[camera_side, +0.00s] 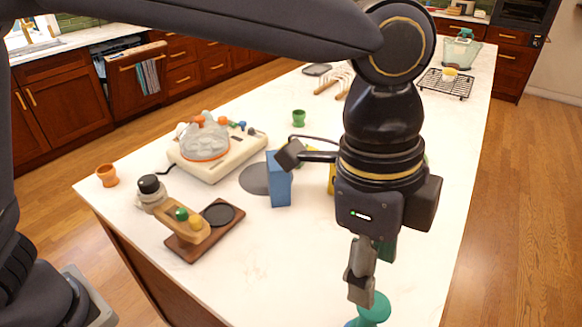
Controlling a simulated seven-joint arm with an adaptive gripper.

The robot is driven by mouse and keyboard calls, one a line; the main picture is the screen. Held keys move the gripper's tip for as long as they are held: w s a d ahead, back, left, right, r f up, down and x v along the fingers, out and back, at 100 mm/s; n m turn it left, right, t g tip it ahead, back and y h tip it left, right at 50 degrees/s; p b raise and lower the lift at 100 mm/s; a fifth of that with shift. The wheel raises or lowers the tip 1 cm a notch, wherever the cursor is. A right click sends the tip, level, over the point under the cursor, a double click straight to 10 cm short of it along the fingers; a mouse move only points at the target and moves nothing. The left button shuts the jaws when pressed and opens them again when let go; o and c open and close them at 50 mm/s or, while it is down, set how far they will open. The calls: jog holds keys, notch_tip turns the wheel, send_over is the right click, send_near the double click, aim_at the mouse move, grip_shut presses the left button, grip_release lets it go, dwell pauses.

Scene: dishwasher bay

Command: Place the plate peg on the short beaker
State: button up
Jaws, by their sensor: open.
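My gripper (362,283) points down over the near right part of the white counter, open. A teal-green piece (374,308) with a rounded top and a wider base stands just below its fingertips, partly cut off by the bottom edge. It may be the plate peg, but I cannot tell. A small green cup (299,118) stands at the middle back and an orange cup (107,175) at the left edge. I cannot tell which, if either, is the short beaker.
A cream game-like box (226,160) with a clear dome, a black-lidded jar (151,191), a wooden stand (188,246) and a blue box (279,181) crowd the left and middle. A wire rack (446,84) is far back. The counter right of my gripper is clear.

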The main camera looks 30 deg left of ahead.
jog(key=w+a+r+n+t, duration=0.1)
jog(key=a+r+n+t, duration=0.2)
jog(key=a, duration=0.8)
jog(key=w+a+r+n, duration=0.2)
jog(key=a+n, duration=0.4)
jog(key=a, duration=0.5)
jog(key=s+a+f+n+t+y, duration=0.1)
jog(key=s+a+n, duration=0.3)
jog(key=a, duration=0.4)
jog(key=s+a+f+n+t, duration=0.1)
jog(key=s+a+f+n, duration=0.2)
jog(key=s+a+n, duration=0.2)
jog(key=a, duration=0.3)
jog(key=shift+a+f+t+y, duration=0.3)
jog(key=shift+f+y, duration=0.05)
jog(key=shift+y, duration=0.05)
